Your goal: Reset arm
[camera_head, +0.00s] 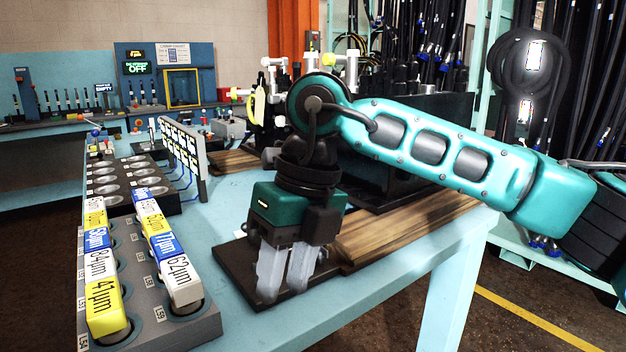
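My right arm (430,150) is teal and comes in from the right. Its gripper (285,284) points down over a dark flat board (236,272) at the front of the light blue table (226,318). Its two pale grey fingers stand apart with a narrow gap between them, and I see nothing held there. Whether the fingertips touch the board is unclear. My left gripper is not in view.
Left of the gripper is a grey rack (150,318) with labelled yellow, blue and white blocks. A wooden board (400,232) lies to the right. Behind stand a label panel (183,150) and black bins (440,112). Hoses (430,30) hang at the back.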

